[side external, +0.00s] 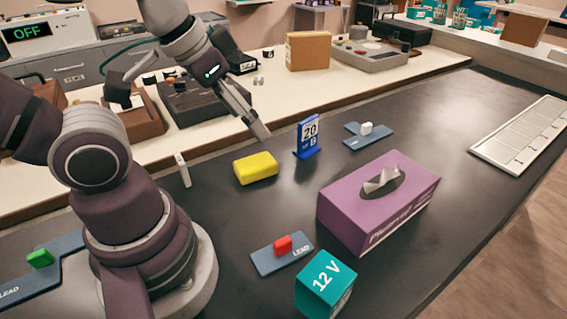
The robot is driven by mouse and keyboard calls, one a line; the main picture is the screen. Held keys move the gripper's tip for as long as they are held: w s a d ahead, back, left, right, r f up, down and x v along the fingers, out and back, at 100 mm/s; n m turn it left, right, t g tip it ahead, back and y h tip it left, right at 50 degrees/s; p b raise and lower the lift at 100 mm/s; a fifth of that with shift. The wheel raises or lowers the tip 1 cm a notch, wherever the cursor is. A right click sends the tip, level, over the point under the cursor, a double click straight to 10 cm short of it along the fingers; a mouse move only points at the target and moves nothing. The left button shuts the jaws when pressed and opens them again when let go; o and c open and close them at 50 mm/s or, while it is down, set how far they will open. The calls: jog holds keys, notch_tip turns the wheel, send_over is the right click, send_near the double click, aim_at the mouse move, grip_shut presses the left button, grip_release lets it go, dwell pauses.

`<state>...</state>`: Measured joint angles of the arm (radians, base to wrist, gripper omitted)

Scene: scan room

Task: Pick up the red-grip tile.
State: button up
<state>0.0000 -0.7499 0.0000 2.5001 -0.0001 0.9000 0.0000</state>
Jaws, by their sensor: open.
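The red-grip tile (268,262) is a flat blue-grey plate marked LEAD with a red block grip (283,245) on top. It lies flat on the dark table in the lower middle of the side external view. My gripper (262,132) is raised in the upper middle, well behind the tile and apart from it. Its fingers appear in line, seen from the side, and hold nothing that I can see; it is open. A white-grip tile (380,141) lies farther back, and a green-grip tile (20,290) lies at the lower left, partly cut off.
A teal 12 V box (324,285) stands just right of the red-grip tile. A purple tissue box (365,212) is behind it. A yellow block (256,168) and a blue calendar stand (307,137) are farther back. A white slotted tray (525,137) lies right. Table between yellow block and tile is clear.

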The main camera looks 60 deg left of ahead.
jog(key=n+g, duration=0.6)
jog(key=n, duration=1.1)
send_near(283, 241)
jog(key=shift+w+d+f, duration=0.1)
jog(key=shift+w+f, duration=0.05)
jog(key=shift+w, duration=0.05)
jog(key=f, duration=1)
jog(key=shift+s+f, duration=0.1)
jog(key=shift+s, duration=0.3)
jog(key=shift+c, duration=0.3)
grip_shut()
